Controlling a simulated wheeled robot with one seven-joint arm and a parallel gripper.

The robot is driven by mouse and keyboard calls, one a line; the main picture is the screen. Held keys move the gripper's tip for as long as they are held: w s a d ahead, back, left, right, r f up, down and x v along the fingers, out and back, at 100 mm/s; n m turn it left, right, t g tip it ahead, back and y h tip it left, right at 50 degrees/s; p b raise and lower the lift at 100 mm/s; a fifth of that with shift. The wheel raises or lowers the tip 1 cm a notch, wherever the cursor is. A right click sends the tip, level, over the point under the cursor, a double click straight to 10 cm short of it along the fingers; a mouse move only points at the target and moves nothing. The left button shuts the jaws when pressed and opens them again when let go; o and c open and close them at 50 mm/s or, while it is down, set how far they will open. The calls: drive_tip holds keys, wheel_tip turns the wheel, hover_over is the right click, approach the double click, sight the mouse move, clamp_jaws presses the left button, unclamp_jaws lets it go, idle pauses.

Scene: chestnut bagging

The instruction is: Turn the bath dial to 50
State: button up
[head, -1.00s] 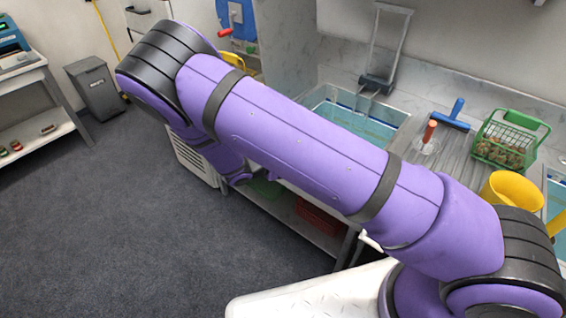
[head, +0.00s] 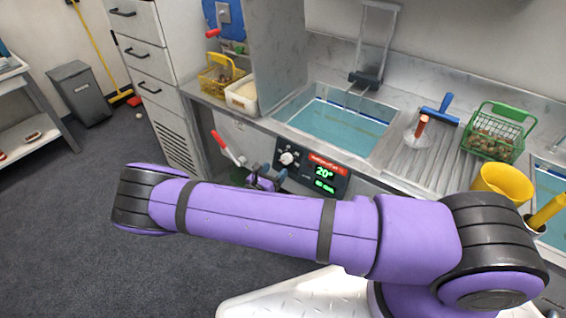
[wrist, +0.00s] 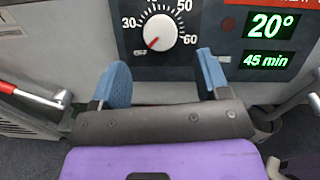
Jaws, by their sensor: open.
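The bath dial (wrist: 161,32) is a round white knob on a dark control panel (wrist: 215,60), with 30, 50 and 60 readable around it. Its red pointer is at the lower left, below the 30. The display (wrist: 270,25) reads 20° in green, with 45 min below. In the head view the dial (head: 287,158) is on the front of the bath (head: 337,120). My gripper (wrist: 163,68) is open and empty, its blue fingers apart just below the dial and not touching it. In the head view my gripper (head: 268,178) is partly hidden by my arm.
A red-handled lever (head: 227,148) sticks out left of the panel. A yellow basket (head: 220,80) and a white tub (head: 242,95) stand on the counter. A green basket of chestnuts (head: 495,135) stands right of the bath.

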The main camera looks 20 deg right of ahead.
sight(285, 161)
drive_tip(key=shift+x, duration=2.95)
drive_tip(key=c, duration=0.9)
